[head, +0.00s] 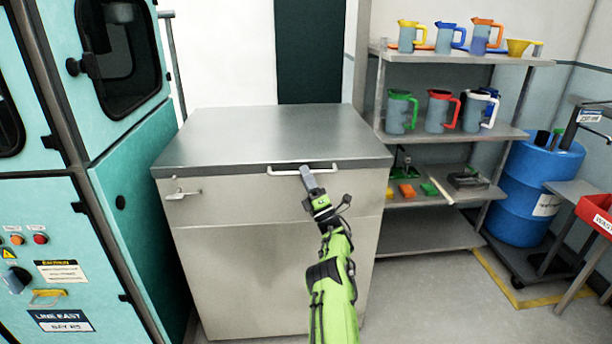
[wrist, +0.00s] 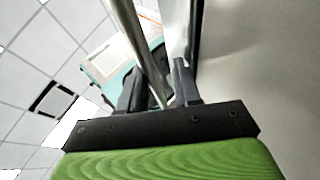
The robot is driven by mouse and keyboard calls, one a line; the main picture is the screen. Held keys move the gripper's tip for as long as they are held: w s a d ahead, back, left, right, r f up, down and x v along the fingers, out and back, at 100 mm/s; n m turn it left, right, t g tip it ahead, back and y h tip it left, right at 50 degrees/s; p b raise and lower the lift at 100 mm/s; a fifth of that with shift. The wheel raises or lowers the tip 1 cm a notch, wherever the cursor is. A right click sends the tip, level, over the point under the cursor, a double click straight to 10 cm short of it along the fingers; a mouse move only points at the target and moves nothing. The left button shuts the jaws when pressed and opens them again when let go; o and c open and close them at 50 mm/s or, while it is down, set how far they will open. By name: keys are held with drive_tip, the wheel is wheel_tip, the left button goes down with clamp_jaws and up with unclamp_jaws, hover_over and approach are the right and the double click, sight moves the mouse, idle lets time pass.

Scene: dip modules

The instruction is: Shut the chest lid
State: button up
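The chest is a grey metal cabinet (head: 270,265) in the middle of the head view. Its flat lid (head: 270,133) lies across the top, and I see no clear gap along the front edge. A pale bar handle (head: 290,172) runs along the front just under the lid's edge. My gripper (head: 312,183) is at the right part of this handle. In the wrist view, a metal bar (wrist: 142,50) passes between the two fingers of my gripper (wrist: 158,92). The fingers stand apart, with some space beside the bar. The exact contact is hard to see.
A teal machine (head: 125,170) stands close on the left. A metal shelf (head: 455,137) with coloured jugs stands to the right, with a blue drum (head: 535,195) beyond it. A small latch (head: 181,193) sticks out of the chest's front left.

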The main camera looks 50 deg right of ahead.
drive_tip(key=shift+r, duration=0.1)
drive_tip(key=p+v, duration=0.7)
drive_tip(key=v, duration=0.9)
drive_tip(key=shift+p, duration=0.35)
